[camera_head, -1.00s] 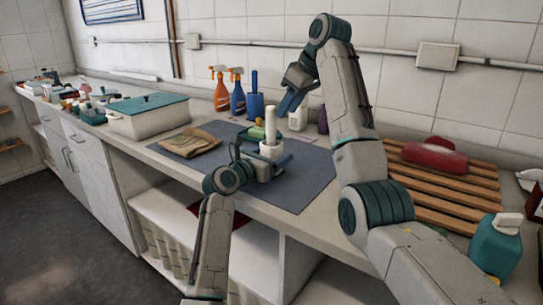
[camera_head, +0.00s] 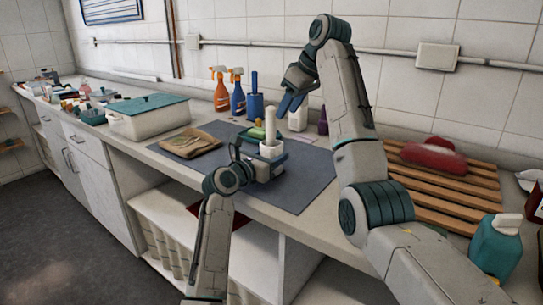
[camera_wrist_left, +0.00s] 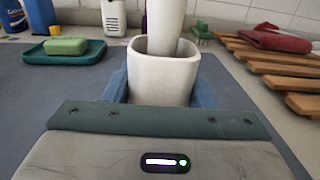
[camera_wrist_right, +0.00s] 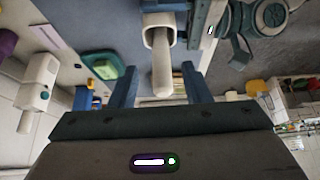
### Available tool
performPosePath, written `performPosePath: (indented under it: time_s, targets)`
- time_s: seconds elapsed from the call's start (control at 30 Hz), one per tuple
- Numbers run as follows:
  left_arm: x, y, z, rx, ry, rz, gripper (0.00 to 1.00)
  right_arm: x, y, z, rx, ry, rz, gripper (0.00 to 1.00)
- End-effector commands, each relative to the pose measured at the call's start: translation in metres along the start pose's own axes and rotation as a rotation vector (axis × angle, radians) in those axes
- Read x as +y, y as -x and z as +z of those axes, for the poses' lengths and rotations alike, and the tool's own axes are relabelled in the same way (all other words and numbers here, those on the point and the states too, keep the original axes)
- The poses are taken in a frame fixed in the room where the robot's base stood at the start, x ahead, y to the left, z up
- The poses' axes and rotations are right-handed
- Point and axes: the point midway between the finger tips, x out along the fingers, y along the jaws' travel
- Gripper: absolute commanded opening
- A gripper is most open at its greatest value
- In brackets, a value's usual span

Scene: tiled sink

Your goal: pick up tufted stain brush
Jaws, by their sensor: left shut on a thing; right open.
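The brush's white handle (camera_head: 270,122) stands upright in a white holder (camera_head: 272,150) on the dark mat; its lower end is hidden inside the holder. My left gripper (camera_head: 264,168) is shut on the holder, its blue fingers on either side of it. The left wrist view shows the holder (camera_wrist_left: 160,82) and handle (camera_wrist_left: 166,28) close up. My right gripper (camera_head: 288,104) is open and empty, raised beside and above the handle. In the right wrist view the handle (camera_wrist_right: 162,70) shows between the open fingers (camera_wrist_right: 161,88), apart from them.
A green soap on a dish (camera_wrist_left: 66,47) lies beside the holder. Orange (camera_head: 220,92) and blue (camera_head: 238,98) spray bottles stand behind. A wooden rack with a red cloth (camera_head: 434,156) is right.

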Motion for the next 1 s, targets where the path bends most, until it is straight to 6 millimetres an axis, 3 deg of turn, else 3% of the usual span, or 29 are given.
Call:
performPosePath:
  time_s: [0.3,0.47,0.57,0.83,1.0]
  targets:
    - [0.000,0.000,-0.001,0.001,0.000,0.000,0.24,-0.011,0.026,-0.034,-0.078,-0.254,0.115,0.49]
    - [0.000,0.000,-0.001,0.001,0.000,0.000,0.24,-0.015,0.032,-0.042,-0.104,-0.358,0.170,0.49]
    - [0.000,0.000,-0.001,0.001,0.000,0.000,0.24,-0.013,0.025,-0.042,-0.108,-0.376,0.179,0.49]
    - [0.000,0.000,0.000,0.001,0.000,0.000,0.24,-0.006,-0.020,-0.035,-0.108,-0.374,0.177,0.49]
    - [0.000,0.000,0.000,0.001,0.000,0.000,0.24,-0.004,-0.033,-0.034,-0.106,-0.372,0.178,0.49]
